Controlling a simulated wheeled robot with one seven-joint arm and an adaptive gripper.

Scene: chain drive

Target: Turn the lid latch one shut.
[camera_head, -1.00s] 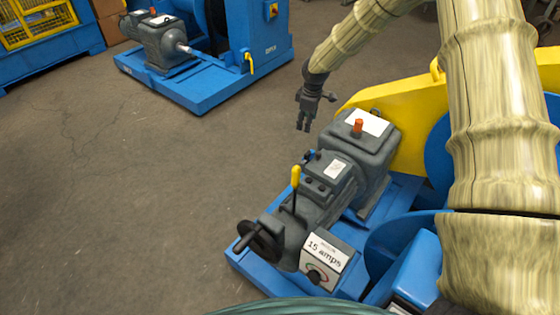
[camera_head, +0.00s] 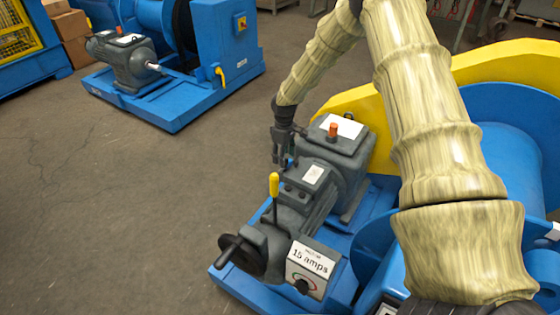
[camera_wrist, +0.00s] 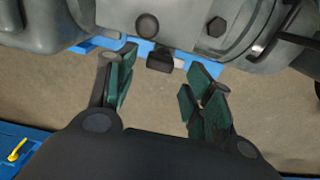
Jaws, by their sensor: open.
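The grey machine housing (camera_head: 305,190) has a lid with a white label (camera_head: 313,174) on its top. In the wrist view, a small dark latch-like piece (camera_wrist: 160,62) sticks out from the grey housing edge (camera_wrist: 180,30), with a lighter end on its right. I cannot tell for sure that it is lid latch one, or how far it is turned. My gripper (camera_head: 284,160) points down at the housing's far left side. In the wrist view my gripper (camera_wrist: 162,80) is open, its green-padded fingers on either side of the dark piece, apart from it.
A yellow-handled lever (camera_head: 274,186), a handwheel (camera_head: 243,256) and a "15 amps" box (camera_head: 309,266) are nearer. An orange knob (camera_head: 333,130) tops the gearbox (camera_head: 340,155) behind. A yellow guard (camera_head: 370,112) stands beyond. The floor to the left is clear.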

